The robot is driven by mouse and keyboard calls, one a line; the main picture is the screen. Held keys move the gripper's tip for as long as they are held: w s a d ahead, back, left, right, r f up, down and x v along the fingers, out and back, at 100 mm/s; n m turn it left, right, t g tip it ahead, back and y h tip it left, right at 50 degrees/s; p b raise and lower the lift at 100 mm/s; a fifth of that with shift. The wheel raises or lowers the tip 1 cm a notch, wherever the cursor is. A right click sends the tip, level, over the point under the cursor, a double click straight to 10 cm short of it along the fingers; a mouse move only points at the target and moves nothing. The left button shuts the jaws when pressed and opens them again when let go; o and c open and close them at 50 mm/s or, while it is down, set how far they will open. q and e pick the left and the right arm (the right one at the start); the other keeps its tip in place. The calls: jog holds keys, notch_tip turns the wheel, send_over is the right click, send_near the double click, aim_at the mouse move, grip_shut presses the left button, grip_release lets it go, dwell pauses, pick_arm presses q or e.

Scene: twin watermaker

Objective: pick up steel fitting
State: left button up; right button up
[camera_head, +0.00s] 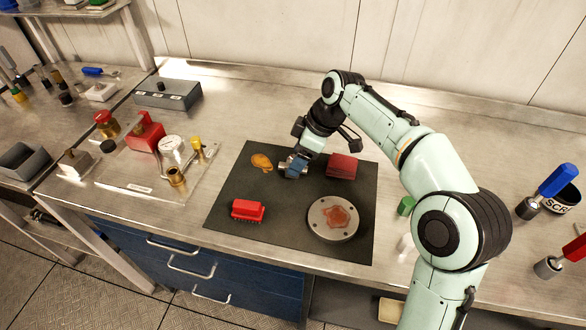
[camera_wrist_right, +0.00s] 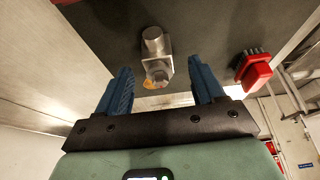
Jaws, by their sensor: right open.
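The steel fitting (camera_wrist_right: 156,55) is a grey metal piece with a cylindrical end and a blocky body. In the right wrist view it lies on the dark mat, centred between the fingers and a little beyond their tips. In the head view only a bit of its silver (camera_head: 283,165) shows beside the fingers. My right gripper (camera_head: 293,167) is low over the mat. In the wrist view my right gripper (camera_wrist_right: 162,78) has its blue fingers wide apart with nothing gripped. Whether the fingers touch the fitting is unclear. My left gripper is not in view.
On the dark mat (camera_head: 290,235) are an orange piece (camera_head: 262,161) left of the gripper, a red block (camera_head: 342,166) to its right, a red finned part (camera_head: 248,211) and a round flange (camera_head: 333,232). A plate with gauge and valves (camera_head: 172,150) stands left.

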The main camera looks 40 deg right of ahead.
jog(key=x, duration=0.3)
jog(key=shift+w+f+b, duration=0.2)
jog(key=shift+f+b, duration=0.05)
jog(key=shift+b, duration=0.1)
grip_shut()
jog(key=shift+r, duration=0.15)
